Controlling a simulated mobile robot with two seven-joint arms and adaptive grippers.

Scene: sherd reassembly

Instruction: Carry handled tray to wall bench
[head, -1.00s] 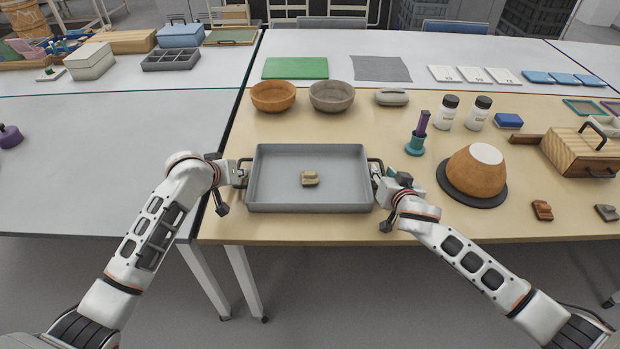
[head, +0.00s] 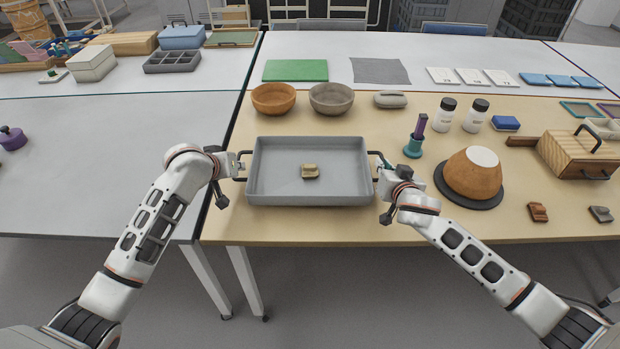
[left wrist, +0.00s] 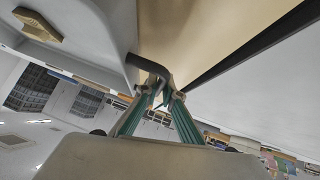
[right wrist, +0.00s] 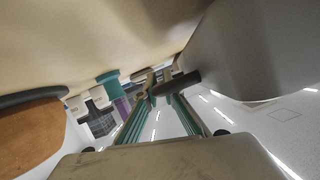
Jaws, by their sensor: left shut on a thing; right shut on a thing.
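The grey handled tray (head: 275,196) is at the front of the tan table in the head view, with a small tan sherd (head: 310,172) in its middle. My left gripper (head: 240,167) is shut on the tray's left black handle, which shows between the fingers in the left wrist view (left wrist: 158,85). My right gripper (head: 380,168) is shut on the right handle, which also shows in the right wrist view (right wrist: 165,90). The tray looks about level. I cannot tell for sure whether its underside touches the table.
An orange bowl (head: 273,98) and a grey bowl (head: 331,98) stand behind the tray. A teal holder (head: 414,146) and an upturned brown pot (head: 472,175) on a dark disc are close to the right arm. The white tabletop (head: 110,150) at left is mostly clear.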

